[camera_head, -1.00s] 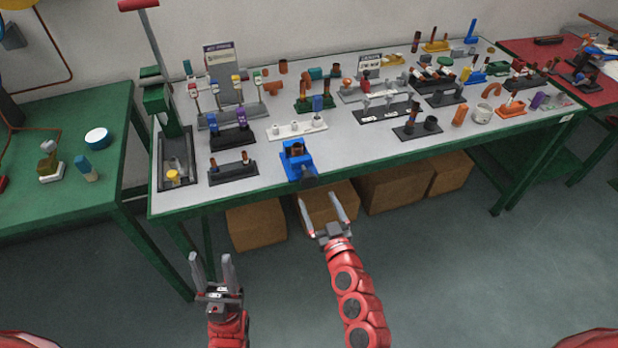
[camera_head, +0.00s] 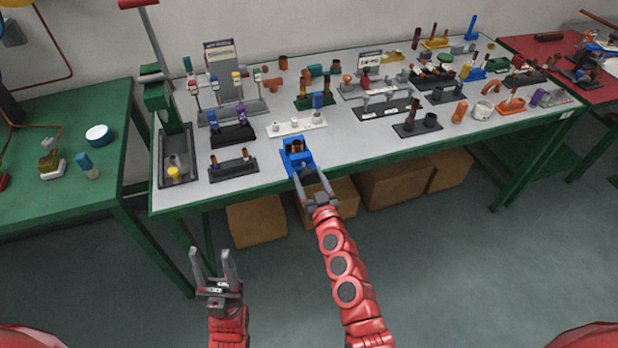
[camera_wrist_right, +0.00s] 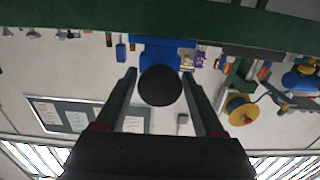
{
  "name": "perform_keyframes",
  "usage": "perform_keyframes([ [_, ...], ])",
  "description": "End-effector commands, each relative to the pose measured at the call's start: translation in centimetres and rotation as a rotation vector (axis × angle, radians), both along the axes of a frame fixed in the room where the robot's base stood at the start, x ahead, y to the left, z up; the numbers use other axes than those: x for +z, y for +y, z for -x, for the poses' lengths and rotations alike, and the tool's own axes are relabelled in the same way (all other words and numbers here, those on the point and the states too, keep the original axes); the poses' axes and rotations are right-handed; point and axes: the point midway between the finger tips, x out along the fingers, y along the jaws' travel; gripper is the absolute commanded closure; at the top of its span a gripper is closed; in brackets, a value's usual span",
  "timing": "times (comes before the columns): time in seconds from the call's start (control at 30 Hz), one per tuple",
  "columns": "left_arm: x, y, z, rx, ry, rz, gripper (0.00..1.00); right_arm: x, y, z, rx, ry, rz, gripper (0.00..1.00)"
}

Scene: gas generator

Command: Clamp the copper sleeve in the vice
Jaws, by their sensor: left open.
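The blue vice (camera_head: 290,161) stands at the table's front edge, and its blue body also shows in the wrist view (camera_wrist_right: 160,50). A brownish piece, seemingly the copper sleeve (camera_head: 297,146), sits upright in the top of the vice; how tightly it is held I cannot tell. The vice's dark round handle end (camera_wrist_right: 160,86) faces my right wrist camera. My right gripper (camera_head: 309,178) is open, with one finger on each side of the handle and gaps visible between. My left gripper (camera_head: 213,252) is open and empty, low in front of the table.
The grey table (camera_head: 350,150) has a green front edge. A white rack (camera_head: 297,126) stands behind the vice, and a dark two-post holder (camera_head: 233,166) is to its left. Cardboard boxes (camera_head: 257,222) sit under the table. The floor in front is clear.

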Motion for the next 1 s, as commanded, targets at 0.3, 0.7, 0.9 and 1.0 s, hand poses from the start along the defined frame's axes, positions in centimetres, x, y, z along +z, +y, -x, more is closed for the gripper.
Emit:
perform_keyframes([
  [0.3,0.0,0.0,-0.01,0.0,0.0,0.0,0.5,0.0,0.0,0.01,0.0,0.0,0.0,0.89],
  [0.7,-0.04,0.0,0.0,0.0,0.0,0.0,0.5,-0.02,-0.01,0.01,0.0,0.002,-0.006,0.94],
  [0.9,-0.09,0.0,0.0,0.0,0.0,0.0,0.5,-0.04,-0.02,0.02,0.0,0.004,-0.013,0.94],
  [1.0,-0.14,0.0,0.0,0.0,0.0,0.0,0.5,-0.05,-0.03,0.01,-0.001,0.006,-0.02,0.94],
])
